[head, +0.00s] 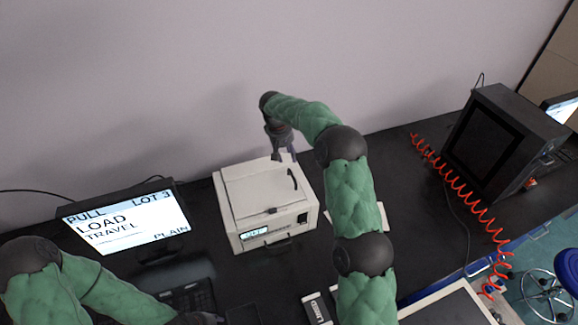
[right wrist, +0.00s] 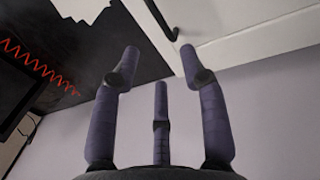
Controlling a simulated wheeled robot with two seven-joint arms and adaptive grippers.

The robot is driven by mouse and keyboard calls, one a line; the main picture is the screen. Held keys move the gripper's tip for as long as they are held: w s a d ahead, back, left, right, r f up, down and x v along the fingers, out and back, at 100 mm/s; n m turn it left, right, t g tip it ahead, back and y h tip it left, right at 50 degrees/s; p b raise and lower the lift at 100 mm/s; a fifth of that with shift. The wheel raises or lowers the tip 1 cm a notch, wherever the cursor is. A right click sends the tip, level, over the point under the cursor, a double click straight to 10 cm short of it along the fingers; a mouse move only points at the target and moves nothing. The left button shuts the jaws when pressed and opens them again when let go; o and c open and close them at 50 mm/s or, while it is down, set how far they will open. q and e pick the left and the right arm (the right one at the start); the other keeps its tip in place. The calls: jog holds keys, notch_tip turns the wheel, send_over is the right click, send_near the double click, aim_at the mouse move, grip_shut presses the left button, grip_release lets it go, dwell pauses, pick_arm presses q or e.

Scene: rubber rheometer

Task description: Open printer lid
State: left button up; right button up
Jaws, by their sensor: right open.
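The printer (head: 262,225) is a white box on the black bench in the middle of the head view, with a small lit display on its front. Its lid (head: 262,190) lies flat on top and looks closed, with a dark curved bar near its right side. My right gripper (head: 285,157) is behind the printer's back edge, pointing down. In the right wrist view its fingers (right wrist: 160,75) are spread and empty, near the white printer surface (right wrist: 260,25) and the dark bar (right wrist: 160,18). My left arm is at the lower left; the left gripper is too dark and cut off to judge.
A monitor (head: 127,217) with text stands left of the printer, with a keyboard (head: 188,298) in front. A black box-shaped machine (head: 500,140) and a red coiled cable (head: 460,186) are at the right. The wall is close behind the printer.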

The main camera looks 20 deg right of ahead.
aim_at(292, 174)
jog(key=f, duration=0.3)
jog(key=d+f, duration=0.1)
jog(key=f, duration=0.2)
jog(key=d+f, duration=0.1)
jog(key=f, duration=0.2)
jog(key=shift+f+p, duration=0.4)
grip_shut()
